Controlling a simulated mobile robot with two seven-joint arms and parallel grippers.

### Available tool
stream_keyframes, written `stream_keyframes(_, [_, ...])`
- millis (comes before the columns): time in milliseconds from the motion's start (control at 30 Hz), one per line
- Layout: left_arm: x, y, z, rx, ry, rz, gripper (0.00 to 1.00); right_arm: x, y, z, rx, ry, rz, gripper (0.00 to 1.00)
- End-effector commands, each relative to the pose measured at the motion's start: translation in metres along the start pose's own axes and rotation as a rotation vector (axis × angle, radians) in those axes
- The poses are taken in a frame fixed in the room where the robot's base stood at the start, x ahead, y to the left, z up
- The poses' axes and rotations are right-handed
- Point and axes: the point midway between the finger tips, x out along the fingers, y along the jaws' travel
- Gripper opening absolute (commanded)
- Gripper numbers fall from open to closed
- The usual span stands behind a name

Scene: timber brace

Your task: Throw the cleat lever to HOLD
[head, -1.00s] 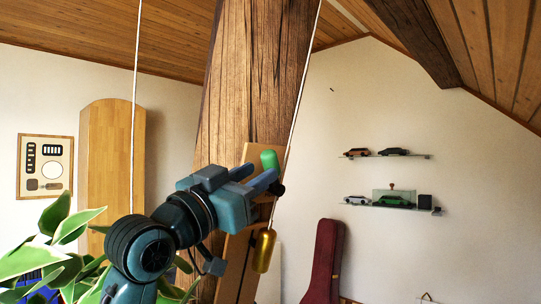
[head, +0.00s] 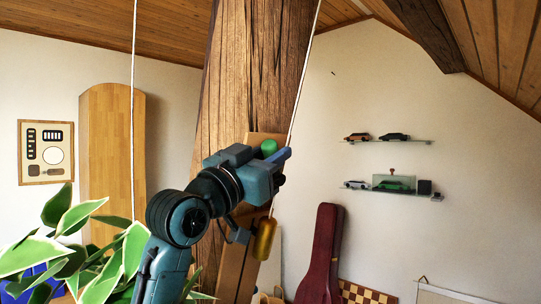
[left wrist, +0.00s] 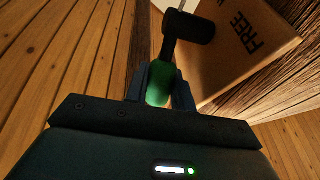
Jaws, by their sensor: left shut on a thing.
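The cleat lever has a green grip (head: 268,147) and a black arm. My left gripper (head: 277,160) is at the grip, in front of its lower part. In the left wrist view the green grip (left wrist: 159,84) sits between my two fingers, which are shut on it. The lever's black arm (left wrist: 170,45) runs up from the grip to a dark pivot (left wrist: 188,27). The pivot is at a wooden board (left wrist: 235,50) marked FREE. No HOLD mark shows. The board (head: 233,268) is on the timber post in the head view. My right gripper is out of view.
The thick timber post (head: 255,75) stands behind my gripper. A taut pale cord (head: 303,85) runs down past the lever, and a brass weight (head: 264,238) hangs below. A leafy plant (head: 75,245) is at lower left. The wall shelves are farther back.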

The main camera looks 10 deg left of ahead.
Motion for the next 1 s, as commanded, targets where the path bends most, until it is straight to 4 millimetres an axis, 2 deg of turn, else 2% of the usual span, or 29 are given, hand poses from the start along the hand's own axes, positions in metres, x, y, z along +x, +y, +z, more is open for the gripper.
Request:
stream_keyframes(100, [0.0, 0.0, 0.0, 0.0, -0.001, 0.0, 0.0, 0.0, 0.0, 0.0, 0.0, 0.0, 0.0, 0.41])
stream_keyframes(467, [0.003, 0.001, -0.001, 0.008, -0.036, 0.001, 0.0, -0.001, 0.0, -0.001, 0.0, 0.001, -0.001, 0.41])
stream_keyframes(800, [0.023, 0.004, -0.004, 0.063, -0.368, -0.017, 0.0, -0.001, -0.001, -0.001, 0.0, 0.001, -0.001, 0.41])
stream_keyframes(1000, [0.029, 0.004, -0.001, 0.08, -0.482, -0.022, 0.0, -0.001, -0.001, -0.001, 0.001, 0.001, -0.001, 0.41])
